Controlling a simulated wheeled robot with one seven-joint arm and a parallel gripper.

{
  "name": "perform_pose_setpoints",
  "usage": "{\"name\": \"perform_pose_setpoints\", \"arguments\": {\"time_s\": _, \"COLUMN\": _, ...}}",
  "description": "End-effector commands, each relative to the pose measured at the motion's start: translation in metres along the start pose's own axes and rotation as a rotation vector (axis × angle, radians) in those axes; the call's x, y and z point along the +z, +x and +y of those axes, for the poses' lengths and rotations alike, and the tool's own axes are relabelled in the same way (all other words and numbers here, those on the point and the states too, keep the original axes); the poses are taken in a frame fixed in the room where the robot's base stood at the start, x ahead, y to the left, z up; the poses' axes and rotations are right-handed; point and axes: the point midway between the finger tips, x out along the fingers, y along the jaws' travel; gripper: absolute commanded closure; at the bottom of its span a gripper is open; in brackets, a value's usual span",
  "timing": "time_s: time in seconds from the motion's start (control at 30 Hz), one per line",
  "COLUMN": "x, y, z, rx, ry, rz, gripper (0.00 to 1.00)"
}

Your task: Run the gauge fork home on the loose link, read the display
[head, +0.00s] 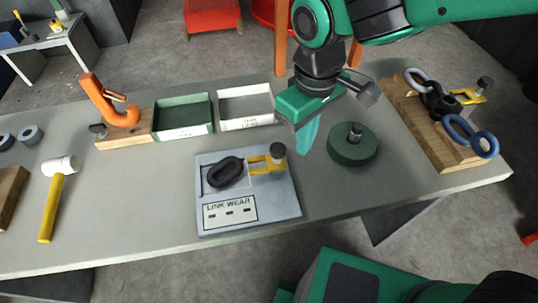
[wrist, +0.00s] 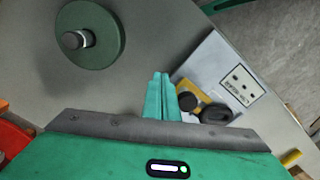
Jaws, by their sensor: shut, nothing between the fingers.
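The gauge fork (head: 264,163) is yellow with a dark knob (head: 277,149) and lies on the right of the grey gauge plate (head: 270,200). The loose link (head: 224,172) is a dark oval ring lying flat on the plate, left of the fork. The tines point at the link's right end; I cannot tell whether they touch it. The display panel (head: 229,212) reads LINK WEAR above small dark marks. My gripper (head: 304,145) is shut and empty, above and right of the knob. In the wrist view the fork (wrist: 190,90) and link (wrist: 216,114) lie right of my fingers (wrist: 160,85).
A green round weight (head: 353,148) with a peg stands right of the plate. A wooden block with chain links (head: 440,120) is at the far right. Green (head: 184,115) and white (head: 246,105) trays, an orange hook (head: 108,103) and a mallet (head: 55,195) are to the left.

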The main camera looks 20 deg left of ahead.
Motion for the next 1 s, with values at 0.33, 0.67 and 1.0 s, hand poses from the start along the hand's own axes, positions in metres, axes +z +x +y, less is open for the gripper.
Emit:
{"name": "perform_pose_setpoints", "arguments": {"time_s": 0.33, "x": -0.005, "y": 0.000, "z": -0.008, "rx": 0.000, "ry": 0.000, "rz": 0.000, "gripper": 1.00}}
{"name": "perform_pose_setpoints", "arguments": {"time_s": 0.67, "x": -0.009, "y": 0.000, "z": -0.015, "rx": 0.000, "ry": -0.001, "rz": -0.001, "gripper": 1.00}}
{"name": "perform_pose_setpoints", "arguments": {"time_s": 1.0, "x": -0.013, "y": 0.000, "z": -0.023, "rx": 0.000, "ry": 0.000, "rz": 0.000, "gripper": 1.00}}
